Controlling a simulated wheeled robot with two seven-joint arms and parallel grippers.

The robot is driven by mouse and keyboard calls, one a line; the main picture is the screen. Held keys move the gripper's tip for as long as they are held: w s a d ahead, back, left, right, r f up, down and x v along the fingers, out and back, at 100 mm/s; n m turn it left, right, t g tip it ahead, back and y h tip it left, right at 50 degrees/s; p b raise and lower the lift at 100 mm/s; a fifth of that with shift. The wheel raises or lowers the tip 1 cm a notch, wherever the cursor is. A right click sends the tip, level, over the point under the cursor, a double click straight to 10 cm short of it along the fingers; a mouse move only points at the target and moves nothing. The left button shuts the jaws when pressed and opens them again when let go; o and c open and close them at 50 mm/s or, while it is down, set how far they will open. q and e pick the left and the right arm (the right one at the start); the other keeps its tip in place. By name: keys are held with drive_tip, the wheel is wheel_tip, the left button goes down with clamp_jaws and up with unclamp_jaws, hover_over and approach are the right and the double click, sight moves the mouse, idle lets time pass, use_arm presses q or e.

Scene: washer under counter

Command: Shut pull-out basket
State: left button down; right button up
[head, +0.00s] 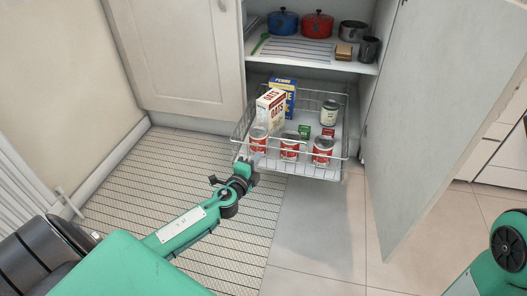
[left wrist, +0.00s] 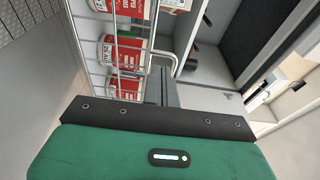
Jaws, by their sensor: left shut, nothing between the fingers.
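The pull-out basket (head: 316,172) is a wire basket with a pale floor, extended out of the lower part of the open cabinet. It holds cans, an oats box (head: 268,108), a blue and yellow box (head: 284,92) and small packets. My left gripper (head: 243,164) is shut and empty at the basket's front left corner; whether it touches the wire is unclear. The left wrist view shows the basket's wires (left wrist: 114,45) and red-labelled cans close by, beside the dark fingers (left wrist: 166,86). On the right only part of my right arm shows; its gripper is out of view.
The cabinet door (head: 440,110) stands wide open to the right of the basket. A shelf (head: 340,64) above holds a blue pot (head: 283,22), a red pot (head: 317,25) and dark cups. A striped mat (head: 170,180) and bare tiles lie in front.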

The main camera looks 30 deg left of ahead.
use_arm(q)
drive_tip(key=shift+w+a+b, duration=0.2)
drive_tip(key=shift+w+b, duration=0.6)
drive_tip(key=shift+w, duration=1.65)
